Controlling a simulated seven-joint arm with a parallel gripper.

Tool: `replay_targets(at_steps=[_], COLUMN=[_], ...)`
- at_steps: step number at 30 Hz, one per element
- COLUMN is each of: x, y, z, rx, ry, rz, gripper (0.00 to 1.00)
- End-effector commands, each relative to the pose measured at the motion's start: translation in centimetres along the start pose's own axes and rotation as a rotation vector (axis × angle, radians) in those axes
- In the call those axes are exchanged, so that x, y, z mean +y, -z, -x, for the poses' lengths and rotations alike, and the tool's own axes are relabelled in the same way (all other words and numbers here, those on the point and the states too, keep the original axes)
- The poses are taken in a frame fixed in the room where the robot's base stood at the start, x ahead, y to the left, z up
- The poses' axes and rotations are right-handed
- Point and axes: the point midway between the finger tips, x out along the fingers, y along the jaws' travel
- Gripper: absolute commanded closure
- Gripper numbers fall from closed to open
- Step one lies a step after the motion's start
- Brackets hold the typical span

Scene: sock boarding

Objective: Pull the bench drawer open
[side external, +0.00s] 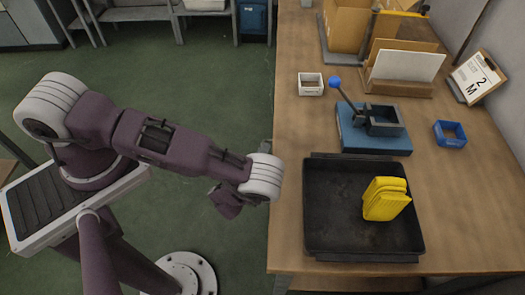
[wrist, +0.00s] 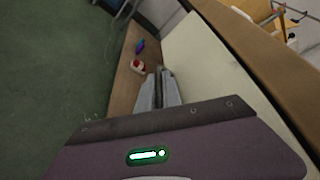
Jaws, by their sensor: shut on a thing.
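My gripper (wrist: 158,84) is at the bench's left side. In the wrist view its grey fingers are closed on a narrow dark bar, which looks like the drawer handle. A pale cream panel (wrist: 205,75) lies to the right of the fingers, along the brown bench edge; it seems to be the drawer front or the bench side. In the side external view, the wrist stands beside the left edge of the bench (side external: 290,185). The drawer and handle are not clear there, and I cannot tell whether the drawer stands out at all.
On the bench are a black tray (side external: 318,240) with a yellow ribbed object (side external: 385,199), a blue-based lever device (side external: 372,140) and small bins. In the wrist view, a red-and-white item (wrist: 138,66) and a purple item (wrist: 140,46) lie on a brown surface. Green floor (side external: 235,90) is clear left of the bench.

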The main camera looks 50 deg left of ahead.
Motion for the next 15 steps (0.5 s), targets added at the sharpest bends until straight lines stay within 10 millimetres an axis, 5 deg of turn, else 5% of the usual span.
replay_targets(at_steps=[15], x=[0.25], y=[-0.27], z=[0.21], rx=[0.002], ry=[0.001], rz=[-0.002], gripper=[1.0])
